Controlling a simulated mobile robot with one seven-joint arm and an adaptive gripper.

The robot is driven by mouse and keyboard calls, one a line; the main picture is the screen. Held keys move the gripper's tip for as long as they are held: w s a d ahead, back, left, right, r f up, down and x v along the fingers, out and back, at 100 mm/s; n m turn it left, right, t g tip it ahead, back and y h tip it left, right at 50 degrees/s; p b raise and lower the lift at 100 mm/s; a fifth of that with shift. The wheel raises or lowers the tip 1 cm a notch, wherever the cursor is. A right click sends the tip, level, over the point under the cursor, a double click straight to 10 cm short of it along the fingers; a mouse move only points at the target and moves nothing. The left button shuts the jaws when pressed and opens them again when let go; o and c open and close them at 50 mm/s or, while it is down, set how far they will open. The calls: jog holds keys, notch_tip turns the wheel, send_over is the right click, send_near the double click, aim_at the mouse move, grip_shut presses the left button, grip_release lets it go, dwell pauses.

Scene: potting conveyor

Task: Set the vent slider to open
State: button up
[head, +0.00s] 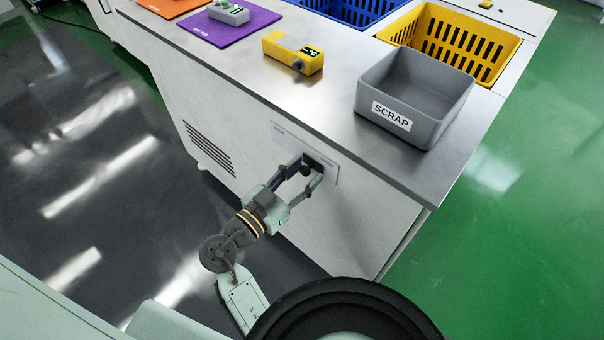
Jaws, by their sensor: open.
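The vent slider's light plate (332,171) is on the side wall of the bench, below the tabletop. Small labels at its left and right ends are too small to read. A dark knob (313,161) shows at the plate's right part. My gripper (306,171) is open in front of the plate, with its two fingers spread on either side of the knob. I cannot tell whether either finger touches it. The fingers and gripper body hide part of the plate and any slot.
On the bench are a grey SCRAP bin (437,126), a yellow device (292,54), a purple mat (215,33), an orange mat (172,6), a blue crate (372,15) and a yellow crate (478,78). A louvred grille (209,149) is left on the wall.

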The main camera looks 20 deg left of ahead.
jog(key=v, duration=1.2)
jog(key=shift+r, duration=0.1)
